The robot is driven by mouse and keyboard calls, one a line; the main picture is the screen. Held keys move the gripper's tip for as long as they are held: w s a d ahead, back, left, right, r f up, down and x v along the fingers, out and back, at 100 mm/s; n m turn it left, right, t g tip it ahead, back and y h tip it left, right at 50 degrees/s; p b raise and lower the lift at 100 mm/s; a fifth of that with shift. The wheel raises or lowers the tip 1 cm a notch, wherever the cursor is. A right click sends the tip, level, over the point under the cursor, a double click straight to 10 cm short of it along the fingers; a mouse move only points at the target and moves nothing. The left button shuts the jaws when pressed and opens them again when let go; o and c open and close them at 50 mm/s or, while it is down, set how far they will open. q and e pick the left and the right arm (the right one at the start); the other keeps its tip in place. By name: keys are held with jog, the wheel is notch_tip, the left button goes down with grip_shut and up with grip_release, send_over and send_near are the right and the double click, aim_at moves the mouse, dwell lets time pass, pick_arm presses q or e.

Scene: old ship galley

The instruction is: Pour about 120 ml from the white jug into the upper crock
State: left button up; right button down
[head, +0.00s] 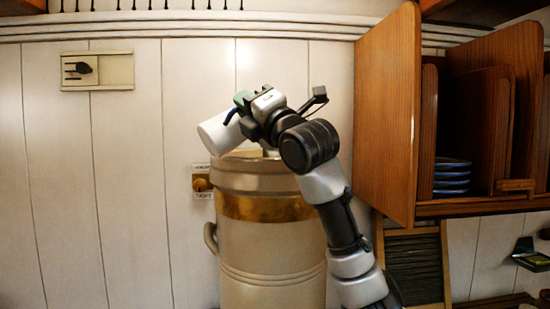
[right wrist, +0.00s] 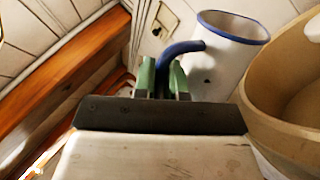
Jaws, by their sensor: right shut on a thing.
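The white jug (head: 218,132) is above the left part of the upper crock's top and looks tilted in the head view. The right wrist view shows its blue rim, blue handle and open mouth (right wrist: 230,27); no liquid can be made out. My right gripper (head: 243,108) is shut on the jug's handle, its green fingers (right wrist: 163,80) on either side of it. The upper crock (head: 265,180) is beige with a gold-brown band and stands upright. Its open rim (right wrist: 262,115) is close beside the jug in the right wrist view. My left gripper is out of view.
A wooden cabinet (head: 388,120) with blue plates (head: 452,178) stands close to the right of my arm. A brass fitting (head: 201,184) with labels is on the wall left of the crock. A latch plate (head: 97,71) is further left; the wall between is bare.

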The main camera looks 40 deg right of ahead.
jog(key=shift+r, duration=0.15)
dwell(0.5)
jog(key=shift+a+r+n+g+y, duration=0.15)
jog(key=shift+r+n+g+y, duration=0.45)
jog(key=shift+n, duration=0.6)
jog(key=n, duration=0.2)
jog(key=n+g+y, duration=0.1)
jog(key=shift+w+a+r+n, duration=0.1)
jog(key=shift+a+r+n, duration=0.15)
jog(key=shift+a+n, duration=0.15)
jog(key=shift+w+a+f+n+g+y, duration=0.1)
jog(key=shift+a+f+n+g, duration=0.3)
jog(key=shift+a+n+g, duration=0.65)
jog(key=shift+w+a+f+n+g+y, duration=0.15)
jog(key=shift+a+f+n+g, duration=0.25)
jog(key=shift+n, duration=1.15)
jog(key=shift+w+a+f+n+g+y, duration=0.1)
jog(key=shift+a+f+n+g, duration=0.4)
jog(key=shift+a+n, duration=0.6)
jog(key=shift+d+n, duration=0.15)
jog(key=shift+n, duration=0.15)
